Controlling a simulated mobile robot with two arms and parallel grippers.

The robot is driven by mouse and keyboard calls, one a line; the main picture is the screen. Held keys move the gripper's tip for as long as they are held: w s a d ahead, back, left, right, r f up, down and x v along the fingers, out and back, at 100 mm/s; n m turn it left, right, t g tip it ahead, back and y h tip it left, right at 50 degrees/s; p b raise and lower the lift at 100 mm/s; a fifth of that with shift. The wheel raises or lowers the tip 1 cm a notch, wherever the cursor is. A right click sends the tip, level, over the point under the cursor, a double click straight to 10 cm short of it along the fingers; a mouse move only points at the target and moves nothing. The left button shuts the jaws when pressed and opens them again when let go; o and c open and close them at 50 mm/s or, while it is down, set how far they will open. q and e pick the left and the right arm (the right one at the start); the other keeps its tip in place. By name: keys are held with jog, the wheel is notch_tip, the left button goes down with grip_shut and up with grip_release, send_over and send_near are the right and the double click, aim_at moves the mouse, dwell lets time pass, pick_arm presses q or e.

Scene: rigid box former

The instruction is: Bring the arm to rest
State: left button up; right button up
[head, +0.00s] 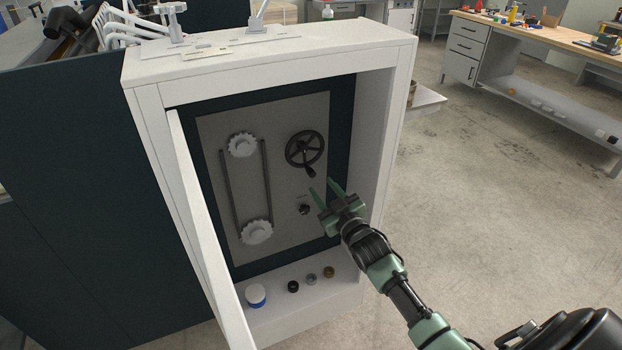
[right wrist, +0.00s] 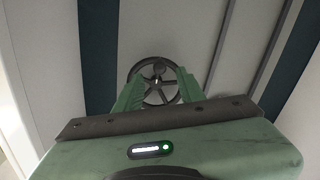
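My right gripper (head: 322,184) is in front of the open white cabinet (head: 270,52), its fingers pointing toward the grey panel (head: 276,108). The green fingers are apart, with nothing visible held between them. A black handwheel (head: 305,150) with a crank handle is on the panel, just beyond and above the fingertips. In the right wrist view the handwheel (right wrist: 153,62) shows beyond and between the spread fingers (right wrist: 160,92); I cannot tell the exact gap. My left gripper is not in view.
The cabinet door (head: 205,240) stands open at the left. A small black knob (head: 304,209) and two white sprockets (head: 257,232) are on the panel. A white-and-blue container (head: 256,295) and small round parts (head: 311,279) stand on the cabinet floor. Open floor (head: 480,180) lies to the right.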

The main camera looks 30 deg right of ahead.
jog(key=s+a+f+g, duration=0.25)
jog(key=s+f, duration=0.35)
jog(key=f, duration=0.6)
jog(key=s+a+f+g, duration=0.1)
jog(key=s+f+g, duration=0.2)
jog(key=s+f, duration=0.55)
jog(key=s+a+f+g, duration=0.2)
jog(key=s+f+g, duration=0.15)
jog(key=f, duration=1.15)
jog(key=s+a+f+g, duration=0.2)
jog(key=s+f, duration=0.3)
jog(key=s, duration=0.7)
jog(key=s+a+f+g, duration=0.2)
jog(key=s+f, duration=0.4)
jog(key=s, duration=0.7)
jog(key=s+a+f+g+y, duration=0.1)
jog(key=s+a+f+g, duration=0.2)
jog(key=s, duration=1)
notch_tip(320, 180, down, 3)
jog(key=shift+s+f+m+g, duration=0.2)
jog(key=shift+s+m+g, duration=0.1)
jog(key=shift+g, duration=0.2)
